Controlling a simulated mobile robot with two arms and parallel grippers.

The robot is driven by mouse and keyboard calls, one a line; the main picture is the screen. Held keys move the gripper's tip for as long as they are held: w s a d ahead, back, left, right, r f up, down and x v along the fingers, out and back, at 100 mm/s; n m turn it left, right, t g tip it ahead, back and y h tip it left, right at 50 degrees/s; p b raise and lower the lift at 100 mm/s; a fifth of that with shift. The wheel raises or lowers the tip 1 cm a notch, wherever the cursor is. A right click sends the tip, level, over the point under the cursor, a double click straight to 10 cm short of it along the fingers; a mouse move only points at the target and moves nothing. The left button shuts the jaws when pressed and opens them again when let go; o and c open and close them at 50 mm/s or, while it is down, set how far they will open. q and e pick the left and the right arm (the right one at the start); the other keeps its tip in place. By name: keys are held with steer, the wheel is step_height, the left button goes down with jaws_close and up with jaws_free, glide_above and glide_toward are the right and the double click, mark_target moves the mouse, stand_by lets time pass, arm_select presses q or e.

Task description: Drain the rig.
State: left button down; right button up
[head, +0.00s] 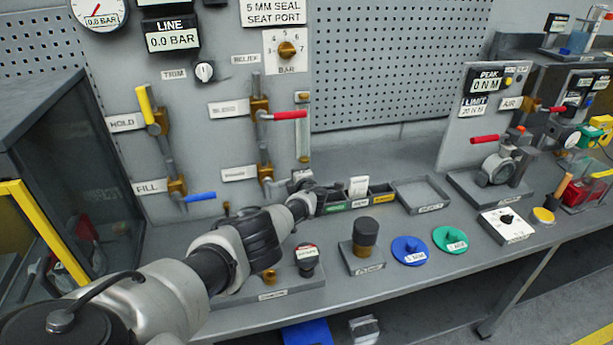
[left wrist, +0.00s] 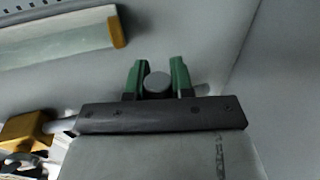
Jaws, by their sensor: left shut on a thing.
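My left gripper (head: 303,181) is at the lower right of the grey valve panel, beside the lower brass valve (head: 266,172). In the left wrist view its green fingers (left wrist: 158,82) are shut around a grey round-ended handle (left wrist: 157,83). A brass valve body (left wrist: 28,132) shows at the left there. The label (head: 238,173) by this valve is too blurred to read. Above are the red bleed lever (head: 290,115), pointing right, and a sight tube (head: 302,130). The yellow hold lever (head: 145,105) points up; the blue fill lever (head: 200,197) points right. The line display (head: 172,41) reads 0.0 bar. My right gripper is not in view.
Small labelled bins (head: 335,207) and an empty tray (head: 421,193) stand right of the gripper. A dark-capped block (head: 365,236), a blue disc (head: 409,250) and a green disc (head: 449,239) lie along the bench front. A second test stand (head: 492,178) is at the right.

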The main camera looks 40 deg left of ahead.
arm_select(q)
steer(key=shift+f, duration=0.25)
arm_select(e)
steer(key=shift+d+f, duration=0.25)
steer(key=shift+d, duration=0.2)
arm_select(q)
steer(key=shift+m, duration=0.3)
steer(key=c, duration=1)
jaws_free()
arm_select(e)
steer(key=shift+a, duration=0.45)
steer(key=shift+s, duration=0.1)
